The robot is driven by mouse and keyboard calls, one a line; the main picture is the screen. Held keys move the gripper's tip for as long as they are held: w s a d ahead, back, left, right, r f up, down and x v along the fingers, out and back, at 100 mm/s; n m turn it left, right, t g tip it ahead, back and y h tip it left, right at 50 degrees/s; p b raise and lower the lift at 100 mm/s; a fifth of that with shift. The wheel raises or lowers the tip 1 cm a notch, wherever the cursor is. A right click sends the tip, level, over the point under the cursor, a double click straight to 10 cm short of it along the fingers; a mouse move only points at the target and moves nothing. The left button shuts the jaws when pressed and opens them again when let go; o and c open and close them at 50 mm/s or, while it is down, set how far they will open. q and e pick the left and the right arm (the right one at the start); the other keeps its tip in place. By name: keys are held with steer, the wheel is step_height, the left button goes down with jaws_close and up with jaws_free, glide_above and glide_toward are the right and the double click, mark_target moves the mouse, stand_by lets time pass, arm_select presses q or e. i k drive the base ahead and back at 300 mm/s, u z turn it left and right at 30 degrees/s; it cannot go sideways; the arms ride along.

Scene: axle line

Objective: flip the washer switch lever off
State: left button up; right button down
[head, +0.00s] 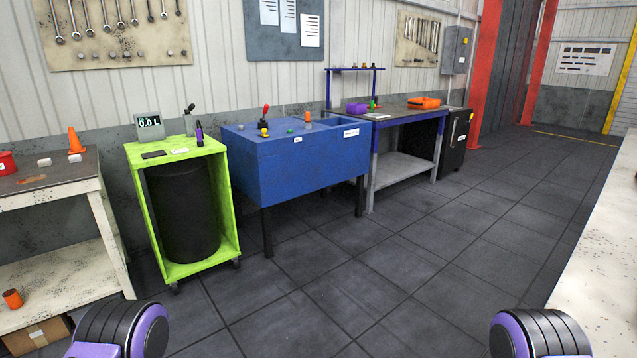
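The blue parts washer (305,165) stands on dark legs against the wall, left of the middle. A small lever with a red knob (266,110) stands up at the left of its top, with a yellow piece (263,125) close in front of it. It looks roughly upright; which switch position it is in is too small to tell. A small green piece (290,131) and an orange piece (308,116) are also on the washer top. Neither of my grippers shows; only parts of my two arms show at the bottom edge, far from the washer.
A lime-green cart (222,210) with a black drum stands directly left of the washer. A workbench (405,122) stands to its right. A worn table (50,195) is at the far left and a pale surface (610,240) at the right edge. The tiled floor (330,280) in front is clear.

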mark_target(265, 113)
steer(key=u, duration=0.3)
steer(key=i, duration=3)
steer(key=u, duration=0.75)
steer(key=i, duration=0.9)
steer(key=u, duration=0.15)
